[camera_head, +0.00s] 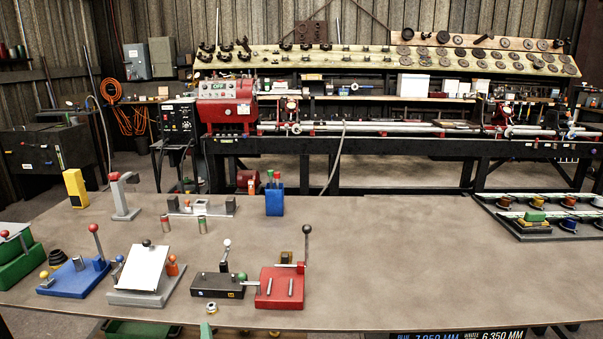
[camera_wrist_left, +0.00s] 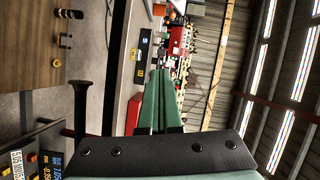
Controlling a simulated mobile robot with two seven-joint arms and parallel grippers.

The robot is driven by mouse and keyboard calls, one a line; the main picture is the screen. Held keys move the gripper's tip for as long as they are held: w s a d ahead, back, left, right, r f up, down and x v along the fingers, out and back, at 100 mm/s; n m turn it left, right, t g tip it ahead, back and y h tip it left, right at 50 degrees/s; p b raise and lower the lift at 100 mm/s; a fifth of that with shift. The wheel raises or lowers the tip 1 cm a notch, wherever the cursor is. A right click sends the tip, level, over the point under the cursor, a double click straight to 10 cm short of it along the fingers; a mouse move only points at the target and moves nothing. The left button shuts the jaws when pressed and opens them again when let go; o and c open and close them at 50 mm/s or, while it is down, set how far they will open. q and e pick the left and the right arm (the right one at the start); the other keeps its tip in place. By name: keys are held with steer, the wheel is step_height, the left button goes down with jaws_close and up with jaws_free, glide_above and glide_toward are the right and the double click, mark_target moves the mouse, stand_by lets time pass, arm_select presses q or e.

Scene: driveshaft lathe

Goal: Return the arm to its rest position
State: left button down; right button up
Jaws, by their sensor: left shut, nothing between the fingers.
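My left gripper (camera_head: 207,330) shows only as a small green tip at the bottom edge of the head view, by the table's front edge. In the left wrist view my left gripper (camera_wrist_left: 160,73) has its two long green fingers together, with nothing between them. The wrist view is turned on its side. The rest of the left arm is out of the head view. My right gripper is in neither view.
The brown table (camera_head: 400,255) is bare across its middle and right. A red fixture (camera_head: 280,287), a black fixture (camera_head: 217,284), a grey fixture (camera_head: 143,275) and a blue fixture (camera_head: 73,277) stand near its front left. A rack (camera_head: 535,235) of spools is at right; the lathe (camera_head: 400,140) stands behind.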

arm_select(q)
steer(key=s+d+f+n+g+h+p, duration=0.2)
steer(key=s+f+g+h+p, duration=0.25)
steer(key=s+f, duration=0.55)
steer(key=s+f+n+g+h+p, duration=0.1)
steer(key=s+f+n+h+p, duration=0.1)
steer(key=s, duration=0.5)
steer(key=s+f+n+h+p, duration=0.2)
steer(key=s+n, duration=0.3)
steer(key=s, duration=0.2)
steer(key=shift+s+a+g, duration=0.3)
steer(key=shift+g, duration=0.05)
